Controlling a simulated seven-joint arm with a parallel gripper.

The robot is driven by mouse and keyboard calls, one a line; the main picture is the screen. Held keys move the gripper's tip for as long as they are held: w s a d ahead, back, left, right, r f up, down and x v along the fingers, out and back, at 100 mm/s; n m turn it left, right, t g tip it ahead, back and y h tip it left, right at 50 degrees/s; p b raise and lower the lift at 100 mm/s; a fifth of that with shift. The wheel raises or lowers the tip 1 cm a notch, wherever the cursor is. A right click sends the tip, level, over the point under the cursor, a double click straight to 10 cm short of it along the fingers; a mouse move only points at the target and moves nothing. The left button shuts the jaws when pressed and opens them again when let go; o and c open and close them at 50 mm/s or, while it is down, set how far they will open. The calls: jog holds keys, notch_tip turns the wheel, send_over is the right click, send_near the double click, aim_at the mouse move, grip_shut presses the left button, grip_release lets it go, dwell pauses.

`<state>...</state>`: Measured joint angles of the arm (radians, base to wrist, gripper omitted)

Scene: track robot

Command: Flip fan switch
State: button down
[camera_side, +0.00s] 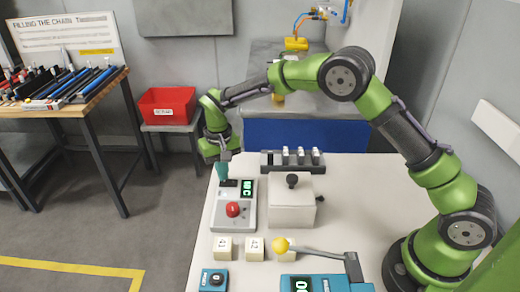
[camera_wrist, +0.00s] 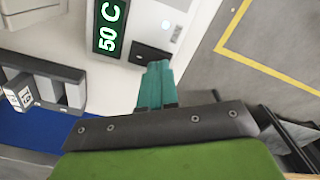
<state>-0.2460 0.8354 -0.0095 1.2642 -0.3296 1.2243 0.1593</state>
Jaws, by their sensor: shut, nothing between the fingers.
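A grey control box (camera_side: 236,205) stands on the white table, with a green-lit display (camera_side: 247,187) and a red knob (camera_side: 232,209). The display (camera_wrist: 110,24) reads 50 C in the wrist view. A small black switch-like panel (camera_wrist: 152,54) sits beside the display; I cannot read a fan label on it. My gripper (camera_side: 223,172) has teal fingers, shut and empty, pointing down at the box's far left end. In the wrist view the fingertips (camera_wrist: 158,66) are at the edge of the black panel and cover part of it. Whether they touch it is unclear.
A lidded box (camera_side: 291,203) with a black knob stands right of the control box. A dark rack (camera_side: 270,168) with several pale pieces lies behind it. Pale cubes (camera_side: 222,247), a blue device (camera_side: 214,280) and a yellow-tipped lever (camera_side: 310,249) are in front.

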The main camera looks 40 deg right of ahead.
aim_at(231, 187)
jog(key=shift+f, duration=0.6)
jog(key=shift+r, duration=3.55)
jog(key=shift+f, duration=0.2)
jog(key=s+d+r+t, duration=0.2)
jog(key=s+r, duration=0.3)
jog(key=s, duration=0.4)
jog(key=s+d+r+t+y, duration=0.1)
jog(key=s+d+r, duration=0.3)
jog(key=s, duration=0.5)
jog(key=s+d+r+m+t+y, duration=0.1)
jog(key=s+d+r+t, duration=0.2)
jog(key=s+r, duration=0.3)
jog(key=s+t, duration=0.1)
jog(key=s, duration=0.3)
jog(key=shift+d, duration=0.15)
